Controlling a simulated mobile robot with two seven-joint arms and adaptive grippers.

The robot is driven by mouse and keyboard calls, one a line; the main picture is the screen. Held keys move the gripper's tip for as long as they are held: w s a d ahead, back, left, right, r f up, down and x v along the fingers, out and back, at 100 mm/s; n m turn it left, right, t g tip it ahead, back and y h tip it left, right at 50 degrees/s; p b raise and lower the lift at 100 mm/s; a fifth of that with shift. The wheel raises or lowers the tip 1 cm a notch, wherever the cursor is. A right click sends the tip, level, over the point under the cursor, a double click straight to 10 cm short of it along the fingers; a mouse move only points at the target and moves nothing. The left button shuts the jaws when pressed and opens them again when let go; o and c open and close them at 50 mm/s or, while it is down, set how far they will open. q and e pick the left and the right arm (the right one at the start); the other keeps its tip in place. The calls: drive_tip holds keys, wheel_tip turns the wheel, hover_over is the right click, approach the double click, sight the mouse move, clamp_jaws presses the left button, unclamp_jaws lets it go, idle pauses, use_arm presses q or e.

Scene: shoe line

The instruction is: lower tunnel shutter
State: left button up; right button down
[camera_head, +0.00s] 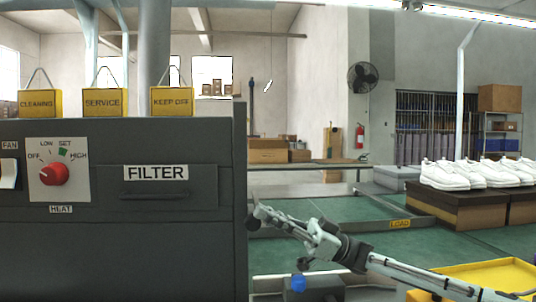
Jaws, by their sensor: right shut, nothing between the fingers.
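The dark grey tunnel machine (110,255) fills the left side of the head view. Its front has a red heat knob (54,173) and a drawer marked FILTER (155,205). I cannot make out the shutter for certain; the machine's right side is seen edge-on (240,185). My right gripper (256,216) comes in from the lower right and is at that edge, shut and empty. I cannot tell whether it touches the machine. My left gripper is not in view.
A green conveyor (330,208) with a LOAD label runs right of the machine. White shoes (445,175) stand on a dark brown stand (450,206) at the right. A yellow tray (500,276) is at lower right. Yellow signs (171,102) stand on the machine top.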

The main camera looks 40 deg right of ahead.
drive_tip(key=shift+r, duration=0.1)
wheel_tip(320, 180, up, 9)
drive_tip(key=w+d+m+h, duration=0.2)
drive_tip(key=w+d, duration=0.3)
drive_tip(key=d, duration=0.5)
drive_tip(key=w+a, duration=0.1)
drive_tip(key=a, duration=0.1)
drive_tip(key=w+a, duration=0.2)
drive_tip(key=a, duration=0.1)
drive_tip(key=w+a+p, duration=0.1)
drive_tip(key=a, duration=0.1)
drive_tip(key=shift+w+a+f, duration=0.2)
drive_tip(key=shift+w+a, duration=0.1)
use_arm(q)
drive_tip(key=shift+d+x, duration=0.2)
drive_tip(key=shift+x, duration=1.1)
use_arm(e)
drive_tip(key=shift+f, duration=0.65)
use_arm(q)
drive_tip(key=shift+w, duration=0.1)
use_arm(e)
drive_tip(key=shift+f, duration=0.15)
